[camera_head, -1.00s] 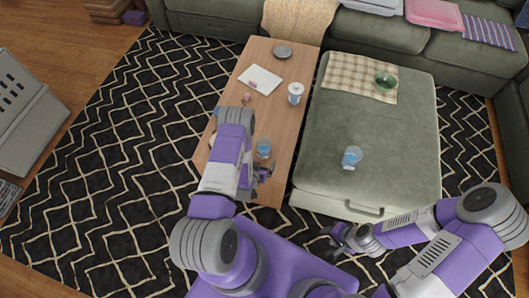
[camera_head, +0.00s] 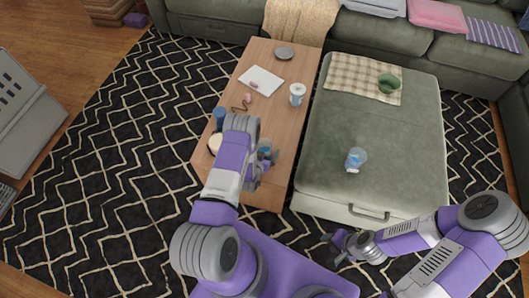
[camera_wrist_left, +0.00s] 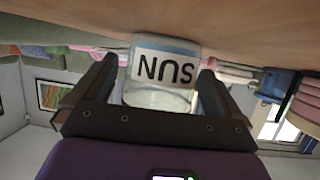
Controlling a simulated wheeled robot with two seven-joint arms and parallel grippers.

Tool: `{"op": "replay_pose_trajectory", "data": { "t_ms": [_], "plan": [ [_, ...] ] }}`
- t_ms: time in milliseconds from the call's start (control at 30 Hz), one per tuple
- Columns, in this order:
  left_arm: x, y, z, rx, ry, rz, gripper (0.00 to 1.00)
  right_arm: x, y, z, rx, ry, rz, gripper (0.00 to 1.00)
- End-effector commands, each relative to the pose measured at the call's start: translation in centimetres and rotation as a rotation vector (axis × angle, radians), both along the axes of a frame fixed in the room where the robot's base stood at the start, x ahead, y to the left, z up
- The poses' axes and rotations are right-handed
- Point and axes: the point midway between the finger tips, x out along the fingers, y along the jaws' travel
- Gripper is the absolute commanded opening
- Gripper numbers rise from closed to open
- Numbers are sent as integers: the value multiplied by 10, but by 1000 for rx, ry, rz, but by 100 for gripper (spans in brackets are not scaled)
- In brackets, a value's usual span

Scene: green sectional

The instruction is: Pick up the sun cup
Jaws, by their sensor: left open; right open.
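In the head view the cup (camera_head: 265,147) stands on the wooden coffee table (camera_head: 283,130), partly hidden by my left gripper (camera_head: 262,167). In the left wrist view my left gripper (camera_wrist_left: 158,76) is open, with one finger on each side of the cup; I cannot tell whether either finger touches it. My right gripper (camera_head: 340,246) is open and empty, low in front of the ottoman.
A dark blue cup (camera_head: 219,117), a pale bowl (camera_head: 215,143), a white lidded cup (camera_head: 297,94), a notebook (camera_head: 261,79) and a plate (camera_head: 284,53) are on the table. The green ottoman (camera_head: 335,120) beside it holds another blue-clear cup (camera_head: 356,158) and a green bowl (camera_head: 388,83).

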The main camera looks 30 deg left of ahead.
Motion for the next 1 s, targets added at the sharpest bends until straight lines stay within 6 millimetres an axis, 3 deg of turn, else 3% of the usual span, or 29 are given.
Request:
{"op": "replay_pose_trajectory", "data": {
  "t_ms": [67, 433, 733, 1000],
  "plan": [
    [0, 0, 1, 0, 0, 0, 100, 0, 0, 1, 0, 0, 0, 43],
    [0, 0, 0, 0, 0, 0, 43, 0, 0, 0, 0, 0, 0, 43],
    [0, 0, 7, 0, -1, 0, 43, 0, 0, 4, 0, 0, 0, 43],
    [0, 0, 60, 1, -2, -1, 43, 0, 0, 29, 0, 0, 0, 43]
  ]
}}
